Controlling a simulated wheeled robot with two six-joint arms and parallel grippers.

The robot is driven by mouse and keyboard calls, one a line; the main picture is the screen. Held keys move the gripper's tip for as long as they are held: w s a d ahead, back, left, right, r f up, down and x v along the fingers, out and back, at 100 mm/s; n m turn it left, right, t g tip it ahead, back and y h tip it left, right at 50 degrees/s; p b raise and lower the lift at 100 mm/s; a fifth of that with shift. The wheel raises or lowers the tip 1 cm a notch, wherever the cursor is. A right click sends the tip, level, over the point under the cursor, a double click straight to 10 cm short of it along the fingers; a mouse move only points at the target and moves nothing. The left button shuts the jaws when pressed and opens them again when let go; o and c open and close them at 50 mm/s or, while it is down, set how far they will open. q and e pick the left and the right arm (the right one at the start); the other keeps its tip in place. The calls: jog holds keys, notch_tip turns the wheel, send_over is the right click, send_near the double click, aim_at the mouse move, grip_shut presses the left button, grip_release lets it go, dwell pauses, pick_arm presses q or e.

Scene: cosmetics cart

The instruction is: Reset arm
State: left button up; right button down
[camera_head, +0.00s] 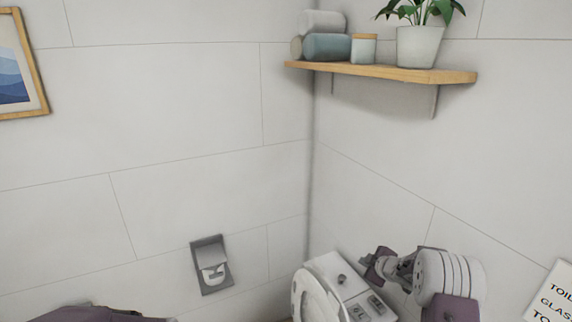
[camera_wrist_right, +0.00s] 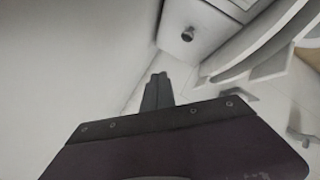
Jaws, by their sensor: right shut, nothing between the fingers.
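My right gripper (camera_head: 374,266) is beside the toilet's top at the lower right of the head view, in front of the right wall. In the right wrist view its dark fingers (camera_wrist_right: 157,92) are together, with nothing between them. Part of my left arm (camera_head: 90,314) shows as a purple shape at the bottom left edge of the head view. Its gripper is not seen there.
A white toilet (camera_head: 326,275) stands in the corner near my right gripper. A wooden shelf (camera_head: 390,71) with towels (camera_head: 327,46) and a potted plant (camera_head: 418,46) is above. A paper holder (camera_head: 211,264) is on the left wall. A sign (camera_head: 552,298) is at right.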

jog(key=s+a+r+m, duration=0.2)
jog(key=s+a+r, duration=0.2)
jog(key=a+r, duration=0.65)
pick_arm(q)
jog(key=shift+s+a, duration=0.1)
jog(key=shift+a, duration=0.15)
pick_arm(e)
jog(key=s+a+f+m+g, duration=0.1)
jog(key=s+f+m+g, duration=0.2)
jog(key=s, duration=0.7)
jog(key=s+a+f+m+g, duration=0.1)
jog(key=s+f+m+g, duration=0.2)
jog(key=s, duration=0.8)
jog(key=s+a+f+m+g+h, duration=0.1)
jog(key=s+f+m+g, duration=0.2)
jog(key=s, duration=0.8)
jog(key=shift+a+m, duration=0.2)
jog(key=shift+m, duration=0.2)
jog(key=shift+s, duration=0.15)
pick_arm(q)
jog(key=shift+d, duration=0.15)
pick_arm(e)
jog(key=shift+d+f, duration=0.1)
jog(key=shift+d, duration=0.05)
